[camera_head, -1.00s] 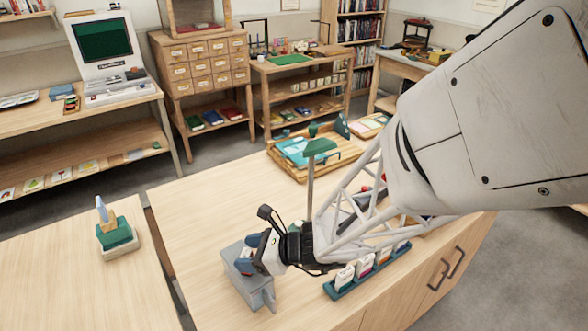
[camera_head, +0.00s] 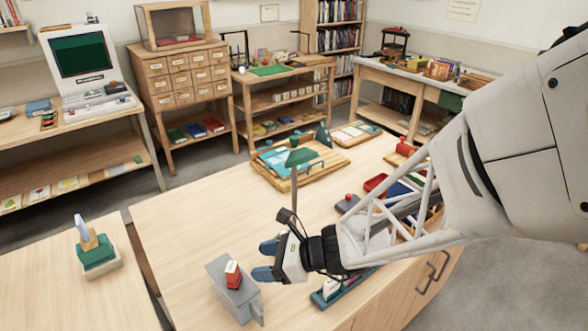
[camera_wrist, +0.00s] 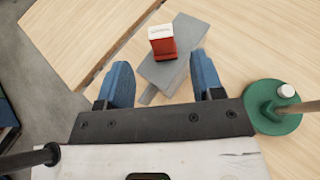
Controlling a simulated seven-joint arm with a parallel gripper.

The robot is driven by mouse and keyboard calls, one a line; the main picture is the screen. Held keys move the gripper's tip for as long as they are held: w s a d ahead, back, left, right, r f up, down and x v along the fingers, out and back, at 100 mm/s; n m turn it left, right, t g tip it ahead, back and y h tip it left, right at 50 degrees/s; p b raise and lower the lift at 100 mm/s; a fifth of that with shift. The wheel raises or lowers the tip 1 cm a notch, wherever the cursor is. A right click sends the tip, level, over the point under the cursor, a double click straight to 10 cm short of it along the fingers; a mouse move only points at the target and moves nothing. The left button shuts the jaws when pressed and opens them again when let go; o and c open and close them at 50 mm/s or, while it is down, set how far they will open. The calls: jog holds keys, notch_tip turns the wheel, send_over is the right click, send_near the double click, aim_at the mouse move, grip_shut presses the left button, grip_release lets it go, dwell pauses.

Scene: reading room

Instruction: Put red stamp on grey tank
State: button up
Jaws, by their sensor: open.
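The red stamp (camera_head: 233,274) with a white top stands upright on the top of the grey tank (camera_head: 241,301), at the front of the wooden counter. My gripper (camera_head: 266,261) is just right of and behind the stamp, with its blue fingers apart and empty. In the wrist view, the red stamp (camera_wrist: 162,42) rests on the grey tank (camera_wrist: 174,68), beyond and between the two open fingers (camera_wrist: 160,84). The stamp is clear of both fingers. My gripper hides part of the counter beside the tank.
A wooden tray (camera_head: 283,180) lies farther back. A green rack (camera_head: 332,291) sits beneath my arm.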

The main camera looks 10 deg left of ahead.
jog(key=shift+v, duration=2.05)
jog(key=shift+r, duration=0.1)
jog(key=s+d+r+n+t+h, duration=0.1)
jog(key=s+d+r+n+h, duration=0.2)
jog(key=d+n, duration=0.3)
jog(key=s+d+r+n+h, duration=0.3)
jog(key=d+r+n+h, duration=0.2)
jog(key=d, duration=0.7)
jog(key=s+d+r+n+t+h, duration=0.1)
jog(key=s+d+r+n+h, duration=0.2)
jog(key=d, duration=0.6)
jog(key=r+n+h, duration=0.1)
jog(key=n+h, duration=0.1)
jog(key=n, duration=0.1)
jog(key=shift+s+d+r+n+t+h, duration=0.2)
jog(key=shift+d+r+n+t+h, duration=0.1)
jog(key=shift+n+h, duration=0.1)
